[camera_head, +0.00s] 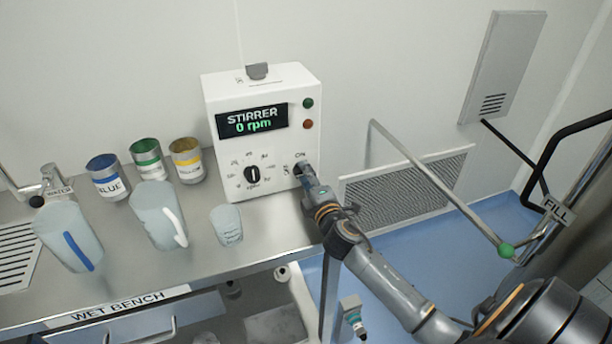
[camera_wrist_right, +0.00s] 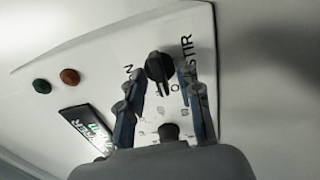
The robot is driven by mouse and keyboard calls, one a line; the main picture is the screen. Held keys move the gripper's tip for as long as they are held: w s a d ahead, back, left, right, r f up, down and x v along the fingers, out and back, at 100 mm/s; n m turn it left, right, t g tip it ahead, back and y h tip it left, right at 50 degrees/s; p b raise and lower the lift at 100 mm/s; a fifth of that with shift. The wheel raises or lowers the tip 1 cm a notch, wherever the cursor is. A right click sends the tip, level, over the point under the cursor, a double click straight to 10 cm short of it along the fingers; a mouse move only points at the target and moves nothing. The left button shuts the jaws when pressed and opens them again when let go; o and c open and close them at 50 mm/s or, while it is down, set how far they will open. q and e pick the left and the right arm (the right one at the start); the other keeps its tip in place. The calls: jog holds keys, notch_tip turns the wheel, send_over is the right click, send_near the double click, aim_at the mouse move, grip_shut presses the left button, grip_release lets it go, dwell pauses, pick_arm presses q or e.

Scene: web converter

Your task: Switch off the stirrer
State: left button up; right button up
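The stirrer (camera_head: 222,95) is a white box at the back of the bench, and its display (camera_head: 252,120) reads "0 rpm". A round black speed dial (camera_head: 252,174) is on its front. My right gripper (camera_head: 302,172) is at the lower right of the front panel, by the "ON" label, and hides the switch there in the head view. In the right wrist view, a black switch knob (camera_wrist_right: 159,67) lies between the fingers of the right gripper (camera_wrist_right: 165,95), which are apart with gaps on both sides. My left gripper is not in view.
Green (camera_head: 308,103) and red (camera_head: 308,125) indicators sit beside the display. Blue (camera_head: 108,178), green and yellow cans, jugs (camera_head: 160,212) and a small cup (camera_head: 227,225) stand left on the wet bench (camera_head: 190,270). A metal rail with a green knob (camera_head: 506,250) stands at right.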

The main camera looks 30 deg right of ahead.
jog(key=v, duration=1.2)
jog(key=shift+r, duration=0.1)
dwell(0.4)
